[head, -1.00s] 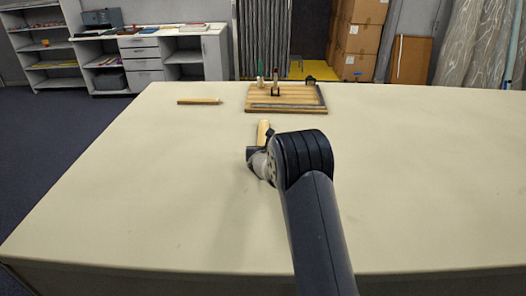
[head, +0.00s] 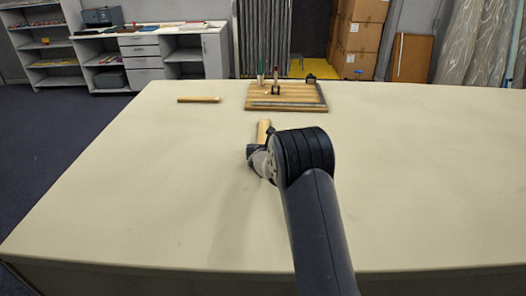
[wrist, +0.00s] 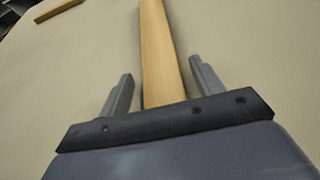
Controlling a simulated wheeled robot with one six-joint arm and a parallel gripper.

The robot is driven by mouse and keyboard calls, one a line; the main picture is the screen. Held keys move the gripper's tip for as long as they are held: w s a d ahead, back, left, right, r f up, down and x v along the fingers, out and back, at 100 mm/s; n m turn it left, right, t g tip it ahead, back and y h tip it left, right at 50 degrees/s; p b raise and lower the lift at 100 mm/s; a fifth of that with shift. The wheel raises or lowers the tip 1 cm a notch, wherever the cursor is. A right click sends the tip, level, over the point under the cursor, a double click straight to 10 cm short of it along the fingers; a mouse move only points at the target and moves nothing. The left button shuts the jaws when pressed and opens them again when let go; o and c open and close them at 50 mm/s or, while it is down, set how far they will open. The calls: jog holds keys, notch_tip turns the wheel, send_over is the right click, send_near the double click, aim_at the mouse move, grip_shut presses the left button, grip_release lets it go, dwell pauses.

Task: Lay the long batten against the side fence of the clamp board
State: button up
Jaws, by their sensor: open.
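A wooden batten (head: 263,128) lies on the table before my gripper (head: 259,142), pointing away toward the board. In the wrist view this batten (wrist: 158,45) runs between the two spread fingers of my gripper (wrist: 161,68), with a gap on each side; its near end is hidden behind the gripper body. A second wooden batten (head: 199,99) lies crosswise at the far left; it also shows in the wrist view (wrist: 58,10). Which is longer I cannot tell. The clamp board (head: 270,97) stands at the far edge, with dark strips along its front and right side (head: 321,94).
Upright clamps with green and red handles (head: 275,78) and a dark block (head: 310,78) stand at the board's back. The cloth table (head: 420,170) is clear to the right and at the front left. Shelves and cartons stand beyond it.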

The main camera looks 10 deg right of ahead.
jog(key=b+v, duration=0.2)
jog(key=v, duration=0.9)
jog(key=shift+b, duration=0.35)
jog(key=shift+o, duration=0.5)
jog(key=shift+s+a+r, duration=0.15)
jog(key=shift+s+r, duration=0.05)
jog(key=shift+s, duration=0.15)
jog(key=shift+w+a+f+p, duration=0.2)
jog(key=shift+f+p, duration=0.1)
jog(key=shift+p, duration=0.5)
jog(key=shift+w+f, duration=0.2)
jog(key=shift+f, duration=0.05)
jog(key=p+x, duration=0.1)
jog(key=x, duration=0.4)
jog(key=shift+d, duration=0.15)
jog(key=shift+d+p+x, duration=0.2)
jog(key=shift+p+x, duration=0.95)
jog(key=shift+x, duration=1.45)
jog(key=shift+s, duration=0.1)
jog(key=c, duration=1.2)
